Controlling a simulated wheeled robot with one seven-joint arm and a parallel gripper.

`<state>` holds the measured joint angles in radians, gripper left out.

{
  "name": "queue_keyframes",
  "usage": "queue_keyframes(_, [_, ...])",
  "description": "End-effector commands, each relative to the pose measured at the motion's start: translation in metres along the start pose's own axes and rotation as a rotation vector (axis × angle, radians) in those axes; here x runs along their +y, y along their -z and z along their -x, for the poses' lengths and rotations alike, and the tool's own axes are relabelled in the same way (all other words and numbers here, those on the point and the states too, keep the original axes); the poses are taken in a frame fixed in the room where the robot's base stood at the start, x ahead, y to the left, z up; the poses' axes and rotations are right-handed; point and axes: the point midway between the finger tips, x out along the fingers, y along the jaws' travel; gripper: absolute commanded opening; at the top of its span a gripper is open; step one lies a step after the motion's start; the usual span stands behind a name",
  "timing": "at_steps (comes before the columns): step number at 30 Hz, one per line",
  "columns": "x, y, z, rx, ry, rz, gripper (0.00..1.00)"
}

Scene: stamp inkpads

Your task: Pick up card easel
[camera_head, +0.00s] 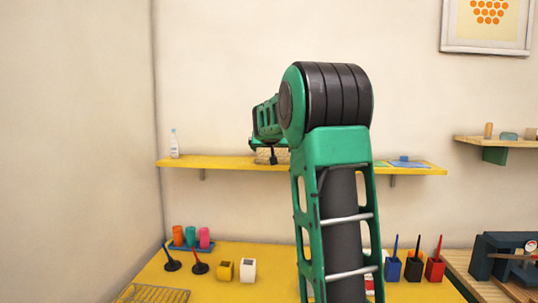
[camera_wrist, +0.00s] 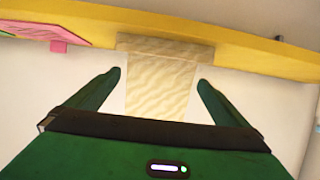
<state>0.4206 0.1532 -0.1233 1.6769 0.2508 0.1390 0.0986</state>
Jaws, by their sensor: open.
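The card easel (camera_wrist: 163,88) is a pale tan, wavy-grained wooden panel with a bar (camera_wrist: 165,48) across its top in the wrist view, against the yellow shelf (camera_wrist: 235,50). My gripper (camera_wrist: 160,76) is open, with one dark green finger on each side of the panel. A gap shows between each finger and the panel, so I see no grip. In the head view my gripper (camera_head: 268,152) is at the wall shelf (camera_head: 225,163), and my arm and gripper hide most of the easel there.
A white bottle (camera_head: 174,144) stands at the shelf's left end. Flat blue-green items (camera_head: 405,163) lie toward its right. A pink and green item (camera_wrist: 50,38) shows in the wrist view. The yellow table (camera_head: 215,285) below holds cups, inkpads and stamp holders.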

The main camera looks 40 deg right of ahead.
Motion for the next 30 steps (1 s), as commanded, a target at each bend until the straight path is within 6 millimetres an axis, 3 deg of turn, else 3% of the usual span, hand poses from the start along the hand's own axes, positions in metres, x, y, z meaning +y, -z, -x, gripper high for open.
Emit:
queue_keyframes(5, [-0.001, -0.001, -0.011, -0.001, 0.000, 0.000, 1.00])
queue_keyframes(15, [-0.002, -0.002, -0.052, -0.001, 0.000, 0.001, 1.00])
queue_keyframes(24, [-0.003, -0.001, -0.055, 0.000, 0.001, 0.000, 1.00])
queue_keyframes(28, [-0.003, -0.001, -0.055, 0.000, 0.001, 0.000, 0.69])
queue_keyframes(30, [-0.003, -0.001, -0.055, 0.001, 0.001, 0.000, 0.68])
